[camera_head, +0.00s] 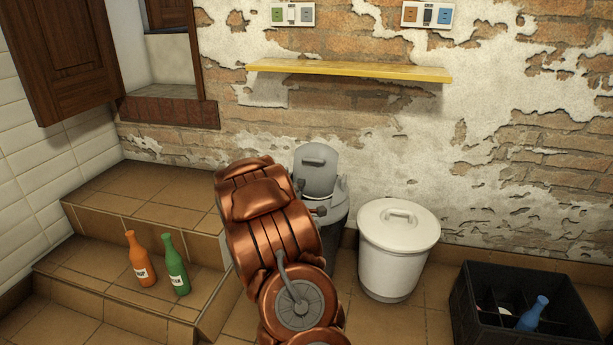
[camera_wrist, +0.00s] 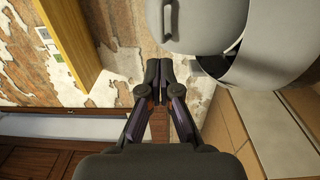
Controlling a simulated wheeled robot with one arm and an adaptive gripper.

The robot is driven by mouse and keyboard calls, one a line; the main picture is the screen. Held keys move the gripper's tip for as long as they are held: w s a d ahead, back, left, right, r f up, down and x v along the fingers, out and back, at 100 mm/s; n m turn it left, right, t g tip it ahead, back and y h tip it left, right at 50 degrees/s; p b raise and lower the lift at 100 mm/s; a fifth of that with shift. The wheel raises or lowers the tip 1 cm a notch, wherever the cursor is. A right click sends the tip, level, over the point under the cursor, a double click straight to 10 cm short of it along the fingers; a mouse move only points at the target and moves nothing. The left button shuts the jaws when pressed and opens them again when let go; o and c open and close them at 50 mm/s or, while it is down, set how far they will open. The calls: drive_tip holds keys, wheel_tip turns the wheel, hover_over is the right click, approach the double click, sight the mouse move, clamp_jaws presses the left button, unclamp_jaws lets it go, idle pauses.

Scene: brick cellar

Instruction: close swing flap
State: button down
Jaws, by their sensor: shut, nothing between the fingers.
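A grey bin (camera_head: 338,215) stands against the brick wall, partly hidden behind my copper-coloured arm. Its grey flap (camera_head: 315,170), with a handle on its face, is tilted up and open at the back. In the wrist view the pale flap (camera_wrist: 205,22) is at the top right, and the bin body (camera_wrist: 285,75) is right of it with a dark gap between. My gripper (camera_wrist: 159,66) is shut and empty, its fingertips just left of the flap. Whether they touch it I cannot tell. The head view shows only a little of the gripper beside the bin.
A white lidded bin (camera_head: 390,265) stands just right of the grey bin. A black crate (camera_head: 480,325) with a blue bottle (camera_head: 533,314) is at the lower right. Orange (camera_head: 140,258) and green (camera_head: 176,264) bottles stand on the tiled step. A yellow shelf (camera_head: 350,71) juts from the wall above.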

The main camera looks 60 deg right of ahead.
sight(312, 159)
drive_tip(key=shift+b+x, duration=2.75)
drive_tip(key=shift+x, duration=4.15)
drive_tip(key=shift+w+r+y+p, duration=0.15)
drive_tip(key=shift+r+y+p, duration=0.15)
drive_tip(key=shift+p, duration=0.85)
